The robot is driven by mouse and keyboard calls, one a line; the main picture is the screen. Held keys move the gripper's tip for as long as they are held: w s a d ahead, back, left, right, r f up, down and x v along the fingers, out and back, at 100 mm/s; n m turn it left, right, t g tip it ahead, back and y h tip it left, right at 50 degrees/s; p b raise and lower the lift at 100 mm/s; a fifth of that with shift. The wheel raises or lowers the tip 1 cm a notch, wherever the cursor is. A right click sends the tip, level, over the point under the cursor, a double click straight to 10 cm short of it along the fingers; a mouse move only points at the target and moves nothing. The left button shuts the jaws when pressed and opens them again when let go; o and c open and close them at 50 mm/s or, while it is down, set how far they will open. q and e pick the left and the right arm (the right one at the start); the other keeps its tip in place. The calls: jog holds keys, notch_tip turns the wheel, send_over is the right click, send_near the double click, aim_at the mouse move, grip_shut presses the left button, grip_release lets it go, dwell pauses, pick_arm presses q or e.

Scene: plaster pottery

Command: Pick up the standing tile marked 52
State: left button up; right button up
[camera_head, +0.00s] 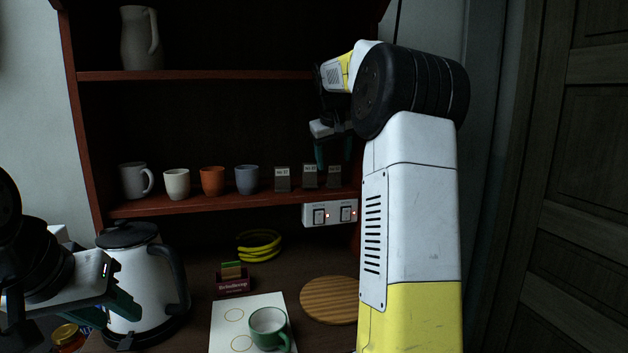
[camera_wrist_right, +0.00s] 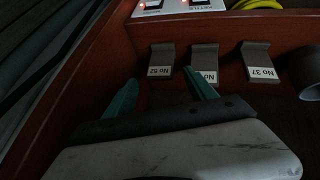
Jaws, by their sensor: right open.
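The tile marked 52 (camera_wrist_right: 161,60) stands on the shelf, at the left of a row of three dark tiles in the right wrist view. In the head view it is the rightmost tile (camera_head: 334,178), its label too small to read surely. My right gripper (camera_head: 333,155) is open and empty, just above this tile in the head view. In the wrist view its teal fingertips (camera_wrist_right: 161,77) lie to either side of the tile in the picture; I see no contact. My left gripper (camera_head: 122,304) is low at left by the kettle; its jaws are unclear.
The middle tile (camera_wrist_right: 204,62), label partly hidden by a finger, and the tile marked 37 (camera_wrist_right: 257,60) stand close beside. Mugs (camera_head: 212,181) line the shelf (camera_head: 170,209). A switch panel (camera_head: 330,213) sits below. A kettle (camera_head: 135,280) and green mug (camera_head: 268,327) stand lower.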

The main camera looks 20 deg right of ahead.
aim_at(333, 166)
jog(key=x, duration=0.3)
jog(key=shift+a+f, duration=0.1)
jog(key=shift+f, duration=0.2)
grip_shut()
jog(key=shift+r, duration=0.1)
